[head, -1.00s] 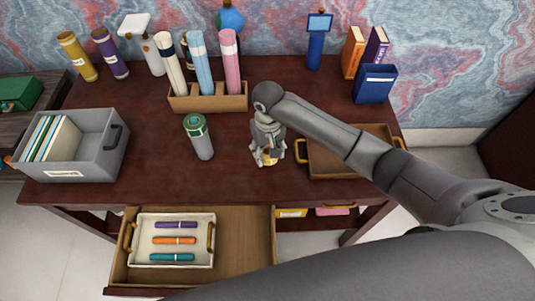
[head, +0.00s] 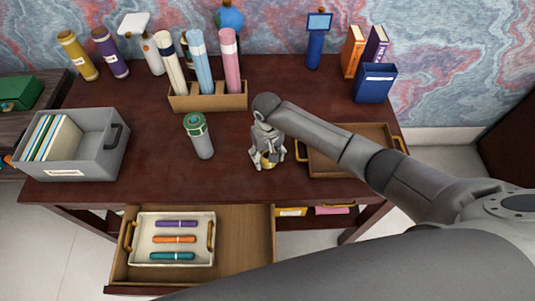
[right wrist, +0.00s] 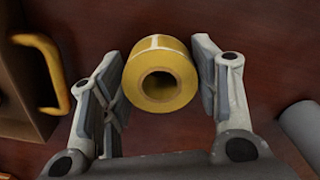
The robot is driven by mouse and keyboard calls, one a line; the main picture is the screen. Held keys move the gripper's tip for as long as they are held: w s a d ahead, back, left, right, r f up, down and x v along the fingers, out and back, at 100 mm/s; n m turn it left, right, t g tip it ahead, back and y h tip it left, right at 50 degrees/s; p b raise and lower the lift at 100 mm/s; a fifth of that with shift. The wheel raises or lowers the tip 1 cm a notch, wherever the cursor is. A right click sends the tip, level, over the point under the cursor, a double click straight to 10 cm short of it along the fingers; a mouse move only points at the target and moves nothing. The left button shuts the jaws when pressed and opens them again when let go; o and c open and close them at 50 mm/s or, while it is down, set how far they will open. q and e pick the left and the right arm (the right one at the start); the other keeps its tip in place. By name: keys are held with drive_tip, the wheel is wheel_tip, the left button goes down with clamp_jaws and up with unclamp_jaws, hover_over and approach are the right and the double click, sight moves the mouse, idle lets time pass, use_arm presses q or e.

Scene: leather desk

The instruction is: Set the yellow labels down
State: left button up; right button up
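The yellow labels (right wrist: 160,82) are a yellow roll with a hollow core and a pale strip on its side. In the right wrist view the roll sits between the two fingers of my right gripper (right wrist: 159,75), the pads close against both its sides. In the head view my right gripper (head: 267,160) points down, low over the middle of the desk, with a bit of the yellow roll (head: 267,161) showing between its fingers. I cannot tell whether the roll touches the desk. My left gripper is out of view.
A green-lidded grey bottle (head: 200,137) stands left of the gripper. A brown tray (head: 333,164) with yellow handles lies close on the right. A wooden holder (head: 208,103) with rolls is behind; a grey file bin (head: 95,160) is left. An open drawer (head: 243,235) is in front.

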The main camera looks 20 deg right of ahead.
drive_tip(key=shift+o, duration=0.9)
drive_tip(key=shift+r, duration=0.1)
wheel_tip(320, 180, up, 12)
drive_tip(key=shift+b, duration=0.45)
